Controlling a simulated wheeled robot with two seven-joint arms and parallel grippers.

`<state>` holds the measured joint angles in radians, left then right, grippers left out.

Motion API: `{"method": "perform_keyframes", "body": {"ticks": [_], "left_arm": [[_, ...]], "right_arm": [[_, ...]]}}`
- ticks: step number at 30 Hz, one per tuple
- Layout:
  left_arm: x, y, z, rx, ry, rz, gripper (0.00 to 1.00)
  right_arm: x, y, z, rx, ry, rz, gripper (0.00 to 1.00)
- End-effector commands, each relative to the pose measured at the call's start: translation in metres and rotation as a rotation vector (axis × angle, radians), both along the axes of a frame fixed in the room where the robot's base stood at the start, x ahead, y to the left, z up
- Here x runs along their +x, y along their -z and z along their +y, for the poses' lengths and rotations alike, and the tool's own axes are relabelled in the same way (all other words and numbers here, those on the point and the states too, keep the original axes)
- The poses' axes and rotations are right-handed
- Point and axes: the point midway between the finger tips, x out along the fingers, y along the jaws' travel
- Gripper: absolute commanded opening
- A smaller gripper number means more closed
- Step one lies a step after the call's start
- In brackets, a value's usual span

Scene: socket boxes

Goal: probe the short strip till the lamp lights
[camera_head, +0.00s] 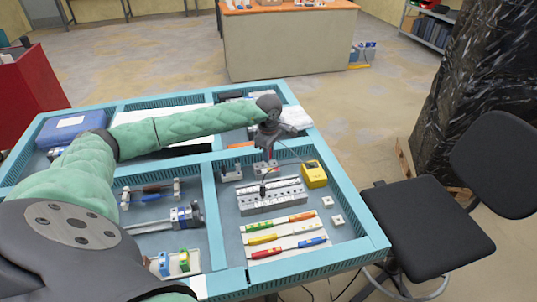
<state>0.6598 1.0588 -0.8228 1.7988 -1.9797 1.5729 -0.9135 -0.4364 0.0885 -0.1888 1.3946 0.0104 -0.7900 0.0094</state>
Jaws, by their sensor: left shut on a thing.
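My left gripper (266,155) points down over the back of the right-hand compartment, shut on a small red probe (271,163). The probe's tip is too small to make out. Just below it is a short pale strip (264,169); I cannot tell whether they touch. A longer grey strip (284,200) with rows of holes lies nearer, with a black probe (262,190) standing at its left part. A yellow box (314,174) with a dark cable stands to the right. I cannot make out whether a lamp is lit. My right gripper is out of view.
A small grey block (231,173) stands left of the short strip. White pieces (337,220) lie at right. Several coloured tools (275,238) lie on white strips in front. Blue dividers (211,205) edge the compartments. A black chair (425,225) stands at right.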

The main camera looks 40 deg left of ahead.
Motion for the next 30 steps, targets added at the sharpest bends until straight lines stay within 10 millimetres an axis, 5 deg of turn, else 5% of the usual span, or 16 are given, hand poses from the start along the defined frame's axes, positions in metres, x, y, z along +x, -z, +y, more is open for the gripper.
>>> {"method": "perform_keyframes", "body": {"ticks": [3, 4, 6, 30], "left_arm": [[0.0000, -0.0004, 0.0000, 0.000, 0.000, 0.000, 0.00], [0.0000, -0.0004, 0.0000, 0.000, 0.000, 0.000, 0.14], [0.0000, -0.0004, 0.0000, 0.000, 0.000, 0.000, 0.00], [-0.0001, 0.0067, -0.0001, 0.000, 0.000, 0.000, 0.00]], "right_arm": [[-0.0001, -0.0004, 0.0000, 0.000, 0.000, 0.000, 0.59], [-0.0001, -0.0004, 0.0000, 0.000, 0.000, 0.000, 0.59], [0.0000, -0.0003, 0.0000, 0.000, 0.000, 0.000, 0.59], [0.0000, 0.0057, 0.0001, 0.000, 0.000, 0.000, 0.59]]}}
